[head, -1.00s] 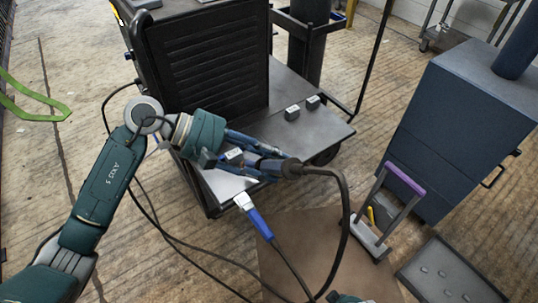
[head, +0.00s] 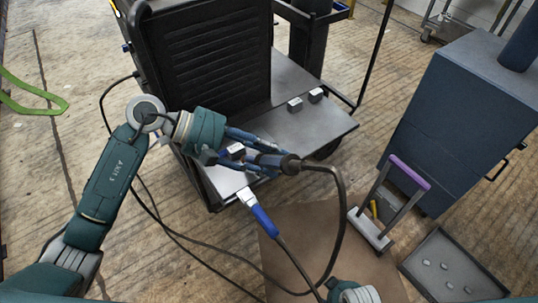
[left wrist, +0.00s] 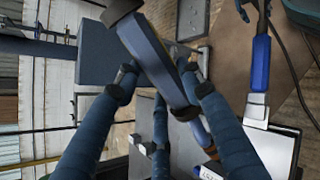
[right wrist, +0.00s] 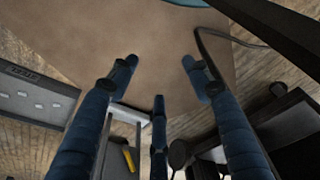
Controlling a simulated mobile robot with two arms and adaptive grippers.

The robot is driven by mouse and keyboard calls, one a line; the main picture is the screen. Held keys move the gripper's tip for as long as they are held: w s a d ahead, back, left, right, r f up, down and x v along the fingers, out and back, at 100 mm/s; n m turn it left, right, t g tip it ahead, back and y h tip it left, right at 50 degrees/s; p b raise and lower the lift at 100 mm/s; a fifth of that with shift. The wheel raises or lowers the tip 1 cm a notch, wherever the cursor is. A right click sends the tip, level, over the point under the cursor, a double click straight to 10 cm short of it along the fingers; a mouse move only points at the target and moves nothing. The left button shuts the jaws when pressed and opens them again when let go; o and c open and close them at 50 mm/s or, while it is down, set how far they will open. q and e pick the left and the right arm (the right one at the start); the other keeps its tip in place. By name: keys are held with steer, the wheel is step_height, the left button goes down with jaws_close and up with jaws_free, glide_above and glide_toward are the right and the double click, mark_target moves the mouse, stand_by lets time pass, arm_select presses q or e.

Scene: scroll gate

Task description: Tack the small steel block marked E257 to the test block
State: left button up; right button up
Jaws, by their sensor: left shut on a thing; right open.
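My left gripper (head: 262,162) is shut on a dark and blue torch (head: 290,165) with a black cable; the torch also crosses the left wrist view (left wrist: 155,55). It is over the near end of the cart's shelf. A small block with a pale top (head: 236,149) sits beside the fingers, partly hidden; a lettered block shows at the lower edge of the left wrist view (left wrist: 208,172). Two more small blocks (head: 294,104) (head: 316,95) stand farther back. I cannot read E257 or tell which is the test block. My right gripper (head: 355,293) is open and empty.
A blue-handled clamp (head: 262,220) is at the edge of the cart shelf (head: 310,125). A purple-handled carrier (head: 372,235), a tray with several small pieces (head: 412,264) and a blue cabinet (head: 455,125) are on the right. A brown mat (head: 300,240) and cables lie on the floor.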

steer(key=shift+w+a+r+b, duration=0.1)
steer(key=shift+w+r+b, duration=0.3)
steer(key=shift+r, duration=0.5)
steer(key=shift+w+r+b, duration=0.2)
steer(key=shift+w+r, duration=0.3)
steer(key=shift+r, duration=0.4)
steer(key=shift+s+r, duration=0.1)
steer(key=shift+r, duration=0.2)
steer(key=shift+r, duration=0.2)
steer(key=shift+w, duration=0.2)
steer(key=shift+w+r+b, duration=0.25)
steer(key=shift+r+b, duration=0.05)
steer(key=shift+r, duration=0.5)
steer(key=shift+w+r+b, duration=0.2)
steer(key=shift+r+b, duration=0.05)
steer(key=shift+r, duration=0.55)
